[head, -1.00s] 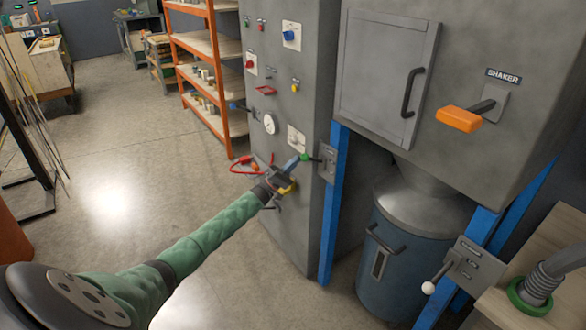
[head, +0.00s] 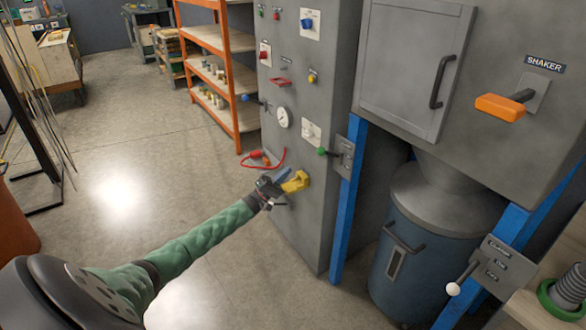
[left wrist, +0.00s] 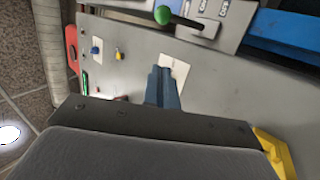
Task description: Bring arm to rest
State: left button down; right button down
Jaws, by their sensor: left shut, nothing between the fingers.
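My left gripper (head: 284,174) is at the end of the green-sleeved arm, low in front of the grey control cabinet (head: 300,232). Its blue fingers are together with nothing between them; they also show in the left wrist view (left wrist: 163,88). A green-knobbed lever (head: 322,151) on a grey plate is up and to the right of the fingers, apart from them; its green knob (left wrist: 162,15) is at the top of the left wrist view. My right gripper is not in view.
A red hose (head: 265,160) is by the cabinet's left edge. An orange shelf (head: 225,80) stands behind. An orange shaker handle (head: 501,107), a blue drum (head: 410,240) and a white-knobbed lever (head: 455,288) are to the right.

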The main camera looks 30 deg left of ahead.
pick_arm(q)
jog(key=shift+v, duration=0.85)
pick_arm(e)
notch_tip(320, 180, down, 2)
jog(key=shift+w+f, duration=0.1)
